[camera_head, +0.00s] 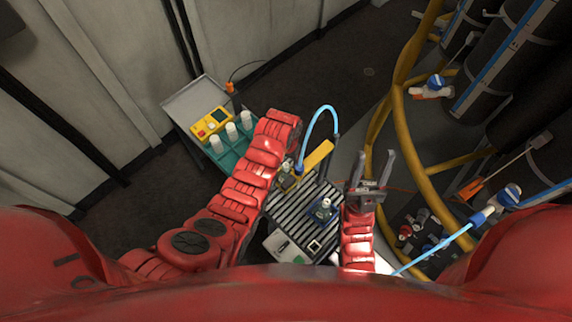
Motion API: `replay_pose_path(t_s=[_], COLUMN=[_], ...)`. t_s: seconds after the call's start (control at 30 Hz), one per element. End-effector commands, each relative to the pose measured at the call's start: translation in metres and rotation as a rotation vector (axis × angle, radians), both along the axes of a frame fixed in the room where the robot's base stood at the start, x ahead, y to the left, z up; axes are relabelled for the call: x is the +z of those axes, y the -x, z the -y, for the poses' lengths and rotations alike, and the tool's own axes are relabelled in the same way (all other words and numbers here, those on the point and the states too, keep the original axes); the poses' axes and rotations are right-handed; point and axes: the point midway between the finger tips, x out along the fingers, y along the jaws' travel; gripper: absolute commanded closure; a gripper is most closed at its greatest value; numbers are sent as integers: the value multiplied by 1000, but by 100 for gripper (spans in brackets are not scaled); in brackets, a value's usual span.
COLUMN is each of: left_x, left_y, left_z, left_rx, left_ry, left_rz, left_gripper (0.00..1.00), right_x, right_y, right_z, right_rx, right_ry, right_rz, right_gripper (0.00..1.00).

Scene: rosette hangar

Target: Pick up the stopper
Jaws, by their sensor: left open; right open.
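I cannot make out a stopper for certain. A small blue-and-dark item (323,209) stands on the slatted table (296,213), between my two arms; it is too small to tell what it is. My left gripper (288,168) is at the end of the red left arm, over the far left part of the slatted table, largely hidden and close to a yellow piece. My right gripper (376,156) is open and empty, its two grey fingers pointing away from me, beyond the table's right edge.
A grey side table (197,97) at the left holds a yellow device (210,123) and white cups in a teal tray (232,153). A blue hose (322,110) arches above the slatted table. Yellow pipes (402,110) and dark cylinders stand at the right.

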Motion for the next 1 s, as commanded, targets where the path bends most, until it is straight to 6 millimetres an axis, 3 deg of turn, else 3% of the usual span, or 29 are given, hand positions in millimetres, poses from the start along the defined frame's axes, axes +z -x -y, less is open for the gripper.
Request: replay_pose_path(t_s=[0.27,0.67,1.0], left_x=[-3,-3,-1], left_y=[1,1,0], left_z=[0,0,0], left_rx=[0,0,0], left_ry=[-1,0,0], left_rz=[-2,-1,1], left_gripper=[29,97,97], right_x=[1,1,-1], right_y=[0,0,0], right_z=[0,0,0], right_rx=[0,0,0], right_ry=[0,0,0], right_rz=[0,0,0], right_gripper=[50,50,50])
